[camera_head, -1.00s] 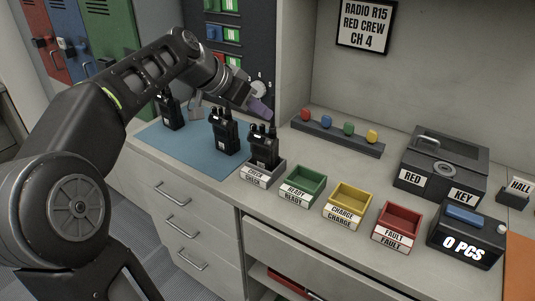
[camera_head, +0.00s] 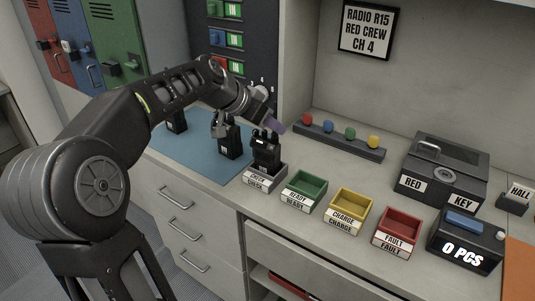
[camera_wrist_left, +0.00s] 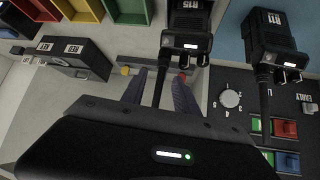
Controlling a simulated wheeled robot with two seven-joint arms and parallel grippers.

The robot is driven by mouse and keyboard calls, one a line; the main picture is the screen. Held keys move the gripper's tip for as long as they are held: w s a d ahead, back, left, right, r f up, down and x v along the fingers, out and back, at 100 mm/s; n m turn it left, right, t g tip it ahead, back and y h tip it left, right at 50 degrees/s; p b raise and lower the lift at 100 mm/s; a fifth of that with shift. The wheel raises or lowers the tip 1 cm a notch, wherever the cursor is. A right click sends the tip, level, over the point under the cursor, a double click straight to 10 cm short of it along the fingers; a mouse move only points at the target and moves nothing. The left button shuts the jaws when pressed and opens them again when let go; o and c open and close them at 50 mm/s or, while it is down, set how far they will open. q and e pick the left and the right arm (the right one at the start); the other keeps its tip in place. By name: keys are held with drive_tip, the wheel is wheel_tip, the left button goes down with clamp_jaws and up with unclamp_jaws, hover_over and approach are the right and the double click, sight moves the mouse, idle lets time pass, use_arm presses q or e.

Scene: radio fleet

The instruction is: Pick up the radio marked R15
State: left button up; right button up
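A black radio (camera_head: 266,156) stands upright in the grey CHECK tray (camera_head: 262,182). In the left wrist view the radio (camera_wrist_left: 187,42) carries a label reading R15, cut by the top edge. My left gripper (camera_head: 274,124) is just above and behind its top in the head view. In the wrist view the purple fingers (camera_wrist_left: 160,95) are apart, and the radio's antenna shows between them; I cannot tell whether they touch it. A second radio (camera_head: 229,143) stands on the blue mat (camera_head: 195,160); its label reads R11 in the wrist view (camera_wrist_left: 277,38). My right gripper is out of view.
A third radio (camera_head: 177,124) stands farther left on the mat. Green READY (camera_head: 303,196), yellow CHARGE (camera_head: 347,215) and red FAULT (camera_head: 397,239) trays line the front. A strip with coloured knobs (camera_head: 340,141) lies behind. A RED KEY box (camera_head: 441,172) stands right.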

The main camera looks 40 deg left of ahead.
use_arm(q)
drive_tip(key=shift+x, duration=1.1)
drive_tip(key=shift+c, duration=0.5)
clamp_jaws()
drive_tip(key=shift+r, duration=0.1)
idle(0.3)
